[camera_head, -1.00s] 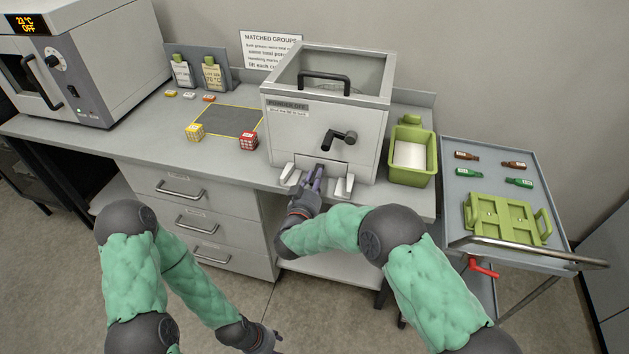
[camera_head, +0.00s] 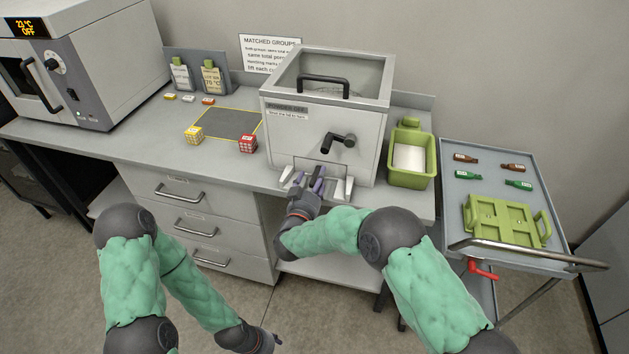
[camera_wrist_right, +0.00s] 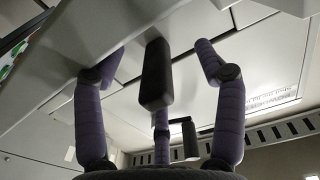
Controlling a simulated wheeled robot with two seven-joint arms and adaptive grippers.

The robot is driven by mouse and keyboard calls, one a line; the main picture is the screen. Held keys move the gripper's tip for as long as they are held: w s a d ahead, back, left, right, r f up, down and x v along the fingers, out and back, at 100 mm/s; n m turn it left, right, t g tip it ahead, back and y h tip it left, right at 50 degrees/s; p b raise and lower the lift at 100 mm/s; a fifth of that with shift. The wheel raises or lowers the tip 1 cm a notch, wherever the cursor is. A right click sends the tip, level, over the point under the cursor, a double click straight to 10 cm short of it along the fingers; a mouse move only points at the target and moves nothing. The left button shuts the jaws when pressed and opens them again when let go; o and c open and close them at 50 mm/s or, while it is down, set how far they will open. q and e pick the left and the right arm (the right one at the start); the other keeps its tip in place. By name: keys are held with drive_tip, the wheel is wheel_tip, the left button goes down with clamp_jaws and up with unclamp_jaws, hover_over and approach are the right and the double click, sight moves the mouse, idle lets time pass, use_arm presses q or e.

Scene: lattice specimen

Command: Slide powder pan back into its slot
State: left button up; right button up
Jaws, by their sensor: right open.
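The powder pan's pale front (camera_head: 338,173) shows low in the front of the grey powder box (camera_head: 350,115), between two white feet. The fingers hide part of it, and I cannot tell whether it sits flush. My right gripper (camera_head: 317,181) is just in front of it. In the right wrist view a dark bar handle (camera_wrist_right: 155,76) stands between the spread purple fingers of the right gripper (camera_wrist_right: 155,85), with visible gaps on both sides. My left gripper (camera_head: 268,342) hangs low at the bottom edge, off the bench; its finger state is unclear.
A black lever (camera_head: 338,141) juts from the box above my right gripper. A green bin (camera_head: 408,179) stands right of the box. Yellow (camera_head: 194,134) and red (camera_head: 248,143) cubes lie left of it. A trolley (camera_head: 480,210) stands at the right.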

drive_tip(key=shift+s+f, duration=0.15)
drive_tip(key=shift+f, duration=0.05)
drive_tip(key=shift+p+v, duration=0.7)
drive_tip(key=shift+v, duration=1.7)
drive_tip(key=shift+r, duration=0.1)
approach(312, 187)
drive_tip(key=v, duration=0.4)
drive_tip(key=shift+s, duration=0.25)
